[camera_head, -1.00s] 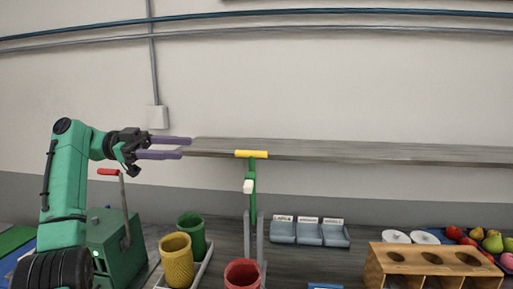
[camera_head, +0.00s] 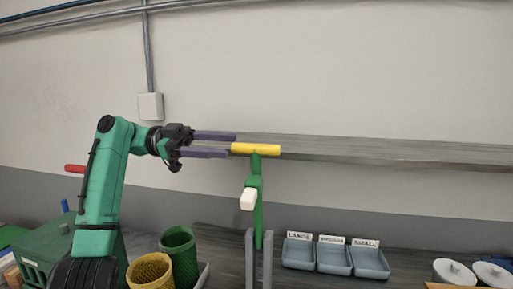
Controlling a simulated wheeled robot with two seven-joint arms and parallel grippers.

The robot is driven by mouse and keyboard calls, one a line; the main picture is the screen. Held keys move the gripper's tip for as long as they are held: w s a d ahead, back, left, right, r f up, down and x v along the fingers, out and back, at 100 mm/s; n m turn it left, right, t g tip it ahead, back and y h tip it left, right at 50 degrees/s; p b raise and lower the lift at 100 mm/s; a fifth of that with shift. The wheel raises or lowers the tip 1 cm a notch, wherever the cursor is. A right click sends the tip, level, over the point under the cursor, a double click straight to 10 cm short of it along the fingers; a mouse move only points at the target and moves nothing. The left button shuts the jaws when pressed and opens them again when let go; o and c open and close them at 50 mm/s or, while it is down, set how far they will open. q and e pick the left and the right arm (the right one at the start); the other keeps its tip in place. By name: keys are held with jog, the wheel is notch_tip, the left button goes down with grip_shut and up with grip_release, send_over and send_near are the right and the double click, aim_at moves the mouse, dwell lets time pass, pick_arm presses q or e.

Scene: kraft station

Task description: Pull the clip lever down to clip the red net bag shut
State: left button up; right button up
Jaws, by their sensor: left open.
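The clip lever is a green upright arm (camera_head: 257,205) with a yellow crossbar handle (camera_head: 256,149) on top and a white block on its side. It stands raised between two grey posts (camera_head: 250,262). My left gripper (camera_head: 232,144) is open, its two purple fingers pointing right at the left end of the yellow handle. The fingertips overlap that end in the picture; I cannot tell whether they touch it. The red net bag is not visible in the head view now. My right gripper is not in view.
Yellow (camera_head: 151,272) and green (camera_head: 178,256) net cups stand at the lower left. A green box with a red-handled crank is behind my left arm. Labelled blue-grey trays (camera_head: 333,259) lie right of the posts. A grey shelf (camera_head: 400,153) runs along the wall behind the handle.

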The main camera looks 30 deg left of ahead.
aim_at(257, 147)
pick_arm(q)
jog(key=w+d, duration=0.1)
jog(key=d, duration=0.1)
jog(key=w+d+p, duration=0.1)
jog(key=d, duration=0.1)
jog(key=shift+w+d+f, duration=0.1)
jog(key=shift+w+f, duration=0.15)
jog(key=shift+w, duration=0.1)
jog(key=x, duration=0.1)
jog(key=p+x, duration=0.1)
jog(key=shift+w+d+f, duration=0.1)
jog(key=shift+w+d, duration=0.2)
jog(key=shift+w, duration=0.05)
jog(key=shift+s+d, duration=0.15)
jog(key=shift+d, duration=0.15)
jog(key=shift+s+d, duration=0.1)
jog(key=shift+s, duration=0.15)
jog(key=shift+c, duration=0.8)
jog(key=shift+w, duration=0.15)
grip_shut()
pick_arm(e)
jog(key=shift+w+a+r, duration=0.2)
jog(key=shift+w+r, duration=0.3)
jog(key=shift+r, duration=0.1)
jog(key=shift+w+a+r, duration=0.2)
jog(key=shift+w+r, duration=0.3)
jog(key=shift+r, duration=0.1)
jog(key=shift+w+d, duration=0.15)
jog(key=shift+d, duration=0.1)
